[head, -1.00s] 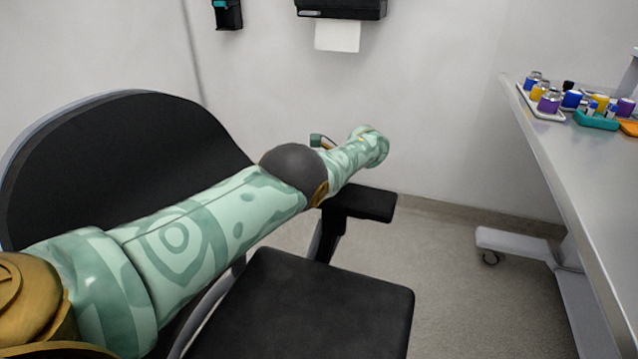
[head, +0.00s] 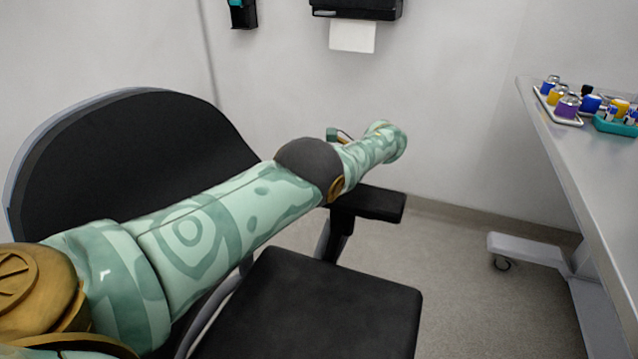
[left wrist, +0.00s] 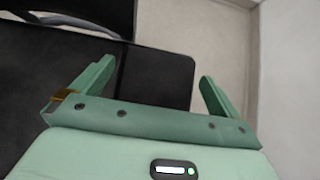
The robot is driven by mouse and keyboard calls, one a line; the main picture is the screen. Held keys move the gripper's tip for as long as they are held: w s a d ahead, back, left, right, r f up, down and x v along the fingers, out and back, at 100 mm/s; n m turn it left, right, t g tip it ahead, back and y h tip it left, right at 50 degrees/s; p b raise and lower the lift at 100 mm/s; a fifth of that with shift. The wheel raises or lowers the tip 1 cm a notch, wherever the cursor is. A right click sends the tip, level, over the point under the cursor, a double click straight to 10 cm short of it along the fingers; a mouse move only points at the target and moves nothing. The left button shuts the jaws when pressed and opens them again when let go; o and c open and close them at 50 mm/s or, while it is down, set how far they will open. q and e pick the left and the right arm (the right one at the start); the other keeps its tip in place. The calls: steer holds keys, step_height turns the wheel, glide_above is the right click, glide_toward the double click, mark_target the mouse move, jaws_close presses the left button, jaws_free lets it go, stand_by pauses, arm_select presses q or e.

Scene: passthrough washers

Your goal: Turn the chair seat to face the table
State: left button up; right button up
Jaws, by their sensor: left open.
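The chair's black backrest (head: 110,160) stands at the left of the head view, and its black seat (head: 320,310) is at the bottom middle. A black armrest (head: 372,203) stands beyond the seat. The table (head: 590,160) is at the right edge, apart from the chair. My left arm reaches over the chair from the lower left; its gripper fingers cannot be made out in the head view. In the left wrist view my left gripper (left wrist: 155,88) is open, with a black padded chair part (left wrist: 158,72) showing between and beyond its fingers. My right gripper is out of view.
A tray (head: 560,108) with several bottles and a teal rack (head: 613,125) stand on the table. The table's grey foot with a caster (head: 525,247) reaches toward the chair. Bare floor (head: 455,285) lies between them. The wall is behind.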

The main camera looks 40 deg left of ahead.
arm_select(q)
steer(key=v, duration=0.5)
steer(key=shift+w+d+r, duration=0.15)
steer(key=shift+d+r, duration=0.05)
steer(key=shift+r, duration=0.1)
